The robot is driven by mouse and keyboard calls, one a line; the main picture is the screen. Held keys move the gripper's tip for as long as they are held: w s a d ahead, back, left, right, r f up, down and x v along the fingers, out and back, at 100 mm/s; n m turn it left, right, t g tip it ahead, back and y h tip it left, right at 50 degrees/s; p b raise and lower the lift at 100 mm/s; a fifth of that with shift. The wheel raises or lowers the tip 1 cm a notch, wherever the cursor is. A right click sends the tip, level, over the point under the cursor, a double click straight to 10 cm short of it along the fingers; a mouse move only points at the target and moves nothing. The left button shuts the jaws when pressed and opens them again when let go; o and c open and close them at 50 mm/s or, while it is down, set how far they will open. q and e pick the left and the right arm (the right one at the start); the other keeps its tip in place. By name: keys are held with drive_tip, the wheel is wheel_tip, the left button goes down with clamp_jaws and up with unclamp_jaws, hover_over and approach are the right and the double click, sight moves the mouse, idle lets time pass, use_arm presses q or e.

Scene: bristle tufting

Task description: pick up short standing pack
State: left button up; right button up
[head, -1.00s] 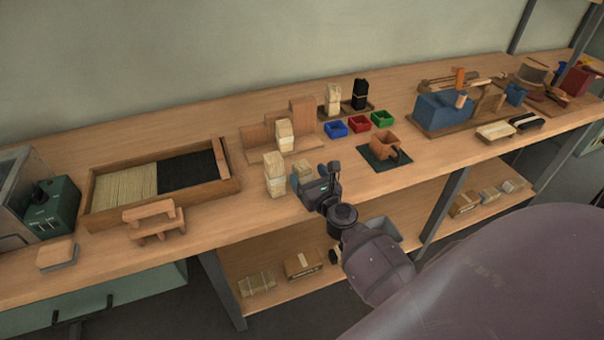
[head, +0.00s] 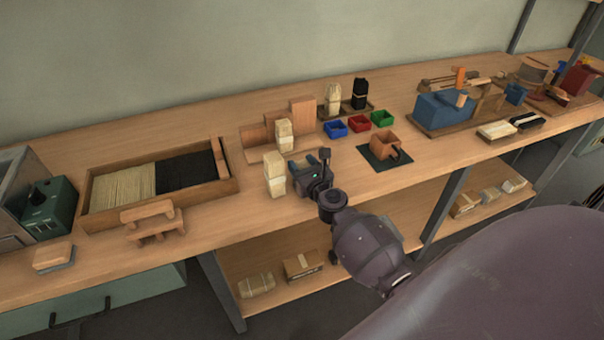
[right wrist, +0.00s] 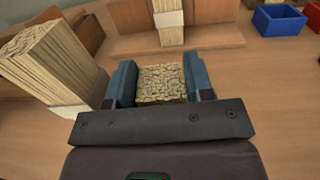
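The short standing pack (right wrist: 162,83) is a low bundle of pale bristles, seen from above between the two blue fingers of my right gripper (right wrist: 162,80). The fingers flank it on both sides with no clear gap, but I cannot tell whether they press on it. In the head view my right gripper (head: 310,167) is low at the worktable and largely hides this pack. My left gripper is out of view.
A taller pale pack (head: 274,174) with a white band stands close left of the gripper. Another banded pack (head: 284,135) stands on a wooden stand behind.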

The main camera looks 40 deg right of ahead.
drive_tip(key=shift+c, duration=0.8)
drive_tip(key=shift+r, duration=0.1)
